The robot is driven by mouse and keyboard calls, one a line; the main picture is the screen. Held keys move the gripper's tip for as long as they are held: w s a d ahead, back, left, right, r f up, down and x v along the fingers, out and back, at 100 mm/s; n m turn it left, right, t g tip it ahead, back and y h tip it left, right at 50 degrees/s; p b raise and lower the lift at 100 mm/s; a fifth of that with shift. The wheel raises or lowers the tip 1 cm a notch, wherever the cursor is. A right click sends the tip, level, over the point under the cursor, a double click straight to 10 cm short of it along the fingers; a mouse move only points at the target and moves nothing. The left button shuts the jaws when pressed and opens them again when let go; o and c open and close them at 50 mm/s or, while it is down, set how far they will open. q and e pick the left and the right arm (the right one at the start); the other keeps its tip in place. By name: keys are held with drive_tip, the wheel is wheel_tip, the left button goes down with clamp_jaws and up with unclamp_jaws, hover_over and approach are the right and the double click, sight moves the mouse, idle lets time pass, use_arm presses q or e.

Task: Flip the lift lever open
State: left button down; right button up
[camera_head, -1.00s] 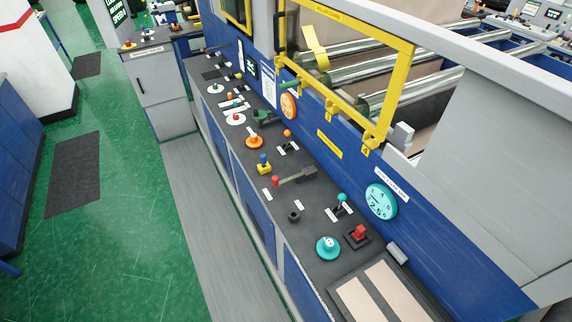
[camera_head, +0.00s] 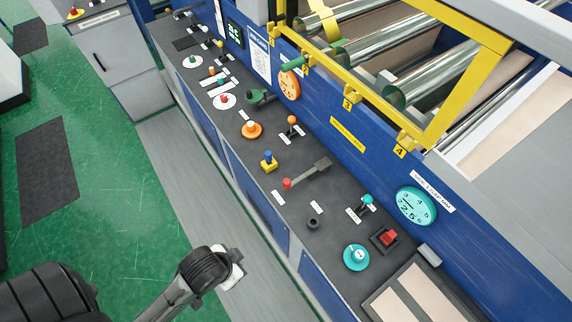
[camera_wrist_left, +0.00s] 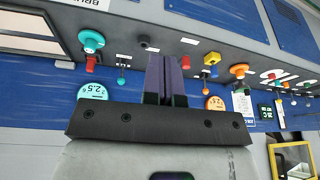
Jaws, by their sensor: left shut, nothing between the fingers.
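A lever with a red knob (camera_head: 287,183) and a flat grey arm (camera_head: 310,172) lies low along the dark control panel; I cannot read its label to confirm it is the lift lever. The red knob also shows in the left wrist view (camera_wrist_left: 186,62), just right of my fingers. My left gripper (camera_wrist_left: 165,58) is shut and empty, its dark fingers side by side, apart from the lever as far as I can tell. In the head view my left arm comes in at the bottom, left of the panel; its fingers cannot be made out there. My right gripper is not in view.
Around the lever stand a yellow block with a blue knob (camera_head: 268,161), a teal-knobbed lever (camera_head: 366,202), a teal dial (camera_head: 356,257), a red switch (camera_head: 386,238) and an orange knob (camera_head: 251,130). A yellow guard frame (camera_head: 345,86) rises behind. The grey walkway (camera_head: 190,165) is clear.

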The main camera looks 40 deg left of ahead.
use_arm(q)
drive_tip(key=shift+d, duration=0.1)
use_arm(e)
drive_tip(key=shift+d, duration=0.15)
use_arm(q)
drive_tip(key=w+a+f+m+g+h+b, duration=0.1)
drive_tip(key=w+a+f+m+h+b, duration=0.15)
drive_tip(key=w+f+b, duration=0.5)
drive_tip(key=w+a+f+m+g+h+b, duration=0.1)
drive_tip(key=w+a+f+b, duration=0.3)
drive_tip(key=w+f, duration=0.6)
drive_tip(key=w+a+r+n+t+h+b, duration=0.1)
drive_tip(key=w+a+r+b, duration=0.1)
drive_tip(key=w+a+b, duration=0.3)
drive_tip(key=w+a+r+n+t+h+b, duration=0.1)
drive_tip(key=w+a+b, duration=0.3)
drive_tip(key=w+a, duration=0.6)
drive_tip(key=shift+w+a+r+n+b, duration=0.5)
drive_tip(key=shift+a+r, duration=0.3)
drive_tip(key=shift+a, duration=0.45)
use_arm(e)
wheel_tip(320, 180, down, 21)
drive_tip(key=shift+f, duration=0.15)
use_arm(q)
drive_tip(key=shift+s+f+h, duration=0.1)
drive_tip(key=shift+h, duration=0.15)
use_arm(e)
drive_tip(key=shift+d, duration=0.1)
